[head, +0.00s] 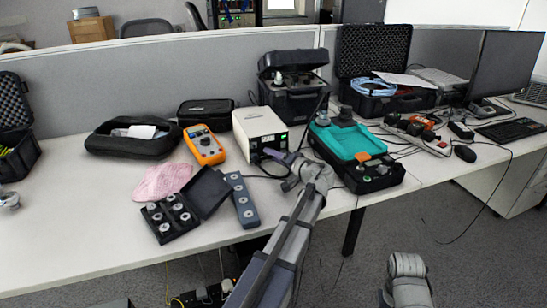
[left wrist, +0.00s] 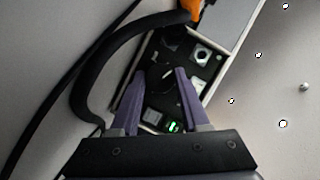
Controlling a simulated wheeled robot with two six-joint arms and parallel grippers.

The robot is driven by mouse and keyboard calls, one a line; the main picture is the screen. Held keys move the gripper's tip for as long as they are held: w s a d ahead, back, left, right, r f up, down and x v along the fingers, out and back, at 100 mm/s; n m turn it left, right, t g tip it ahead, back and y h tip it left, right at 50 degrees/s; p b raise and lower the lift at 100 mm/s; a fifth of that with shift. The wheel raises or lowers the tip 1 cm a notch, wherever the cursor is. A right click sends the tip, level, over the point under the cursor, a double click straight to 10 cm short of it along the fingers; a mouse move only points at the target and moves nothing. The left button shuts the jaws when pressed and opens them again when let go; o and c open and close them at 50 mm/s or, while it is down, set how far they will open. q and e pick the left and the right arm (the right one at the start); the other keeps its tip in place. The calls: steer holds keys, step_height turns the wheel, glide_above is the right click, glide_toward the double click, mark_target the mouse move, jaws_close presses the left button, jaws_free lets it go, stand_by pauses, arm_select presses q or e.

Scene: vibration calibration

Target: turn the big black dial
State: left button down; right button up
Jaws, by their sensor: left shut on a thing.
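The white box-shaped instrument (head: 252,123) stands on the desk, its dark front panel facing me. In the left wrist view, that panel (left wrist: 205,82) has a green lit display, a silver connector and other small fittings. My left gripper (head: 273,156) is at the front panel. In the left wrist view its two purple fingers (left wrist: 160,84) stand on either side of the big black dial (left wrist: 157,78), shut on it. The dial is dark against the dark panel, so its edge and pointer are hard to make out.
A thick black cable (left wrist: 88,75) curves beside the panel. An orange multimeter (head: 204,145), a black case of round sensors (head: 172,218) and a grey strip (head: 242,200) lie left of my arm. A black-and-teal case (head: 357,150) is close on the right.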

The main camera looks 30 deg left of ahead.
arm_select(q)
steer(key=c, duration=0.7)
jaws_free()
steer(key=shift+p+v, duration=0.65)
steer(key=shift+v, duration=3.25)
